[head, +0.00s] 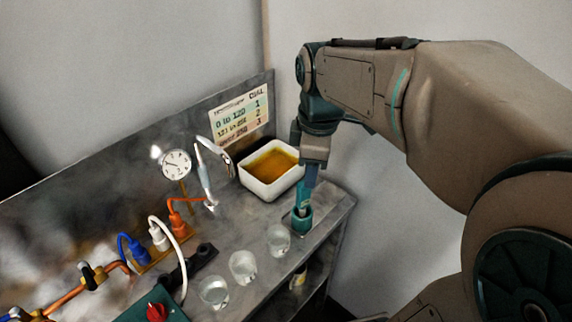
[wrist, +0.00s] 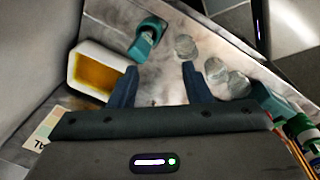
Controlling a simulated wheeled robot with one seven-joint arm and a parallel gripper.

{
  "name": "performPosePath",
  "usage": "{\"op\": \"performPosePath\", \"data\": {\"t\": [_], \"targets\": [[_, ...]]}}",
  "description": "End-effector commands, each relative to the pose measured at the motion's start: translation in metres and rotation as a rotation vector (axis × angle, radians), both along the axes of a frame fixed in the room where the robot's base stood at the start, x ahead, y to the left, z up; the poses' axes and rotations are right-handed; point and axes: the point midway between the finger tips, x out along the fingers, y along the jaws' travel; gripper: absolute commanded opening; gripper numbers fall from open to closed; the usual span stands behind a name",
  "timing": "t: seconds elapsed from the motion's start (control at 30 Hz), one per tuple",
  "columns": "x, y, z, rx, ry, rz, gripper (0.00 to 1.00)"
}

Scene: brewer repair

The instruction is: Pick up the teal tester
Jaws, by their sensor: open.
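The teal tester (head: 302,218) stands near the right end of the grey bench, right of the white tray. Its upper part is partly hidden by my gripper (head: 309,178) in the head view. The tester lies ahead of the gap, nearer the left finger. Whether a finger touches it I cannot tell.
A white tray (head: 246,181) of amber liquid is close on the left. Several clear cups, including one (head: 278,240), stand in front. A gauge (head: 175,163), coloured plugs and cables, and a teal box (head: 136,309) with a red knob are further left. The bench's right edge (head: 341,218) is close.

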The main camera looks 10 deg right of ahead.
Motion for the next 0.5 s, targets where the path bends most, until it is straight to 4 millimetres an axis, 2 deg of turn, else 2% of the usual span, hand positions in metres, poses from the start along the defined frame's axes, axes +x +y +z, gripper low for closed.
{"op": "performPosePath", "data": {"t": [0.1,0.3,0.5], "targets": [[0.02,0.0,-0.007,-0.02,0.037,0.224,0.44],[0.044,0.0,-0.011,-0.035,0.081,0.529,0.44],[0.054,0.0,-0.014,-0.037,0.101,0.669,0.44]]}}
